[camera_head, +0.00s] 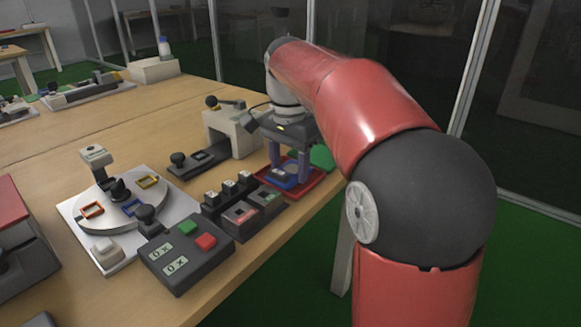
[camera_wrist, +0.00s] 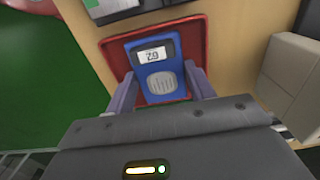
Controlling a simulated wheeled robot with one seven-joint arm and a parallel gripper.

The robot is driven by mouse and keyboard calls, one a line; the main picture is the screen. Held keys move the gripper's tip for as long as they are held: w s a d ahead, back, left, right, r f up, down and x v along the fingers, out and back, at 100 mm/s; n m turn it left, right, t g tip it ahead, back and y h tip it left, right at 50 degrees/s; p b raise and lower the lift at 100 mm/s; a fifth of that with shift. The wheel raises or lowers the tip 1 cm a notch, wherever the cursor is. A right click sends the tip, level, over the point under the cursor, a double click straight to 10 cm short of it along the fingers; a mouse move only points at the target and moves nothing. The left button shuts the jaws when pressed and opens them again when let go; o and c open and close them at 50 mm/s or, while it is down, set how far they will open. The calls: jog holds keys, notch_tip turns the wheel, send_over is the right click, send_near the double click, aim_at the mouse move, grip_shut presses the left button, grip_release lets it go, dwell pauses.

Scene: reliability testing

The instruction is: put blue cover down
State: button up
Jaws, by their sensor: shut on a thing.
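The blue cover (camera_wrist: 161,86) has a small display and a round pale grille on its face. My gripper (camera_wrist: 158,92) is shut on it, with one finger at each side. In the head view the blue cover (camera_head: 280,178) shows between the fingers of my gripper (camera_head: 288,170), low over a red tray (camera_head: 306,190). The red tray's rim also shows in the wrist view (camera_wrist: 194,30), around and behind the cover. I cannot tell whether the cover touches the tray floor.
A dark control box with green and red buttons (camera_head: 186,252) and a block with several small switches (camera_head: 245,207) stand left of the tray. A white round-dial fixture (camera_head: 100,222) is further left. A beige stand (camera_head: 228,132) is behind. The table edge lies close on the right.

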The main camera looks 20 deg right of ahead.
aim_at(289, 171)
jog(key=o, duration=1)
jog(key=shift+f, duration=0.1)
jog(key=shift+c, duration=0.2)
notch_tip(289, 171, up, 12)
jog(key=p, duration=0.3)
jog(key=s+f+n+t, duration=0.2)
jog(key=s+f+n, duration=0.3)
jog(key=s+f, duration=0.4)
jog(key=s+f+n+t, duration=0.3)
jog(key=s+f+n, duration=0.2)
jog(key=s, duration=0.8)
notch_tip(289, 171, down, 4)
jog(key=shift+r+n+t, duration=0.15)
jog(key=shift+n+t, duration=0.15)
jog(key=shift+n, duration=0.1)
jog(key=shift+s, duration=0.1)
